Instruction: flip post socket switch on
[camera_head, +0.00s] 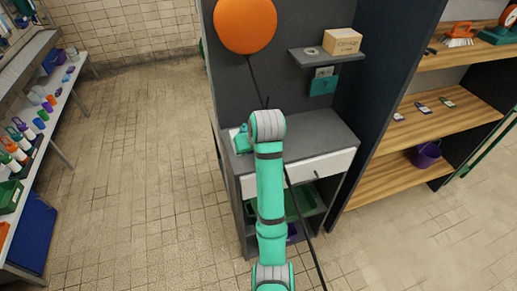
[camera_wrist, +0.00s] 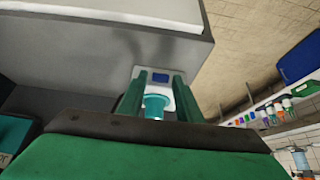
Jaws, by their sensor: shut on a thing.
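A small white fitting with a dark blue square (camera_wrist: 160,77) shows just past my fingertips in the wrist view; it looks like the post socket. A teal round part (camera_wrist: 156,104) sits between my fingers, in front of the white body. My gripper (camera_wrist: 158,88) has its two green fingers closed around this fitting. In the head view my gripper (camera_head: 241,141) is at the left edge of the grey desk (camera_head: 325,137), with a little white showing beside it. My arm hides part of the desk there. I cannot tell the switch's position.
Above the desk hangs an orange round thing (camera_head: 245,25), and a small shelf (camera_head: 326,58) carries a cardboard box (camera_head: 342,41). A wooden shelf unit (camera_head: 435,110) stands at right. A long bench (camera_head: 60,95) with bottles stands at left. The tiled floor between is clear.

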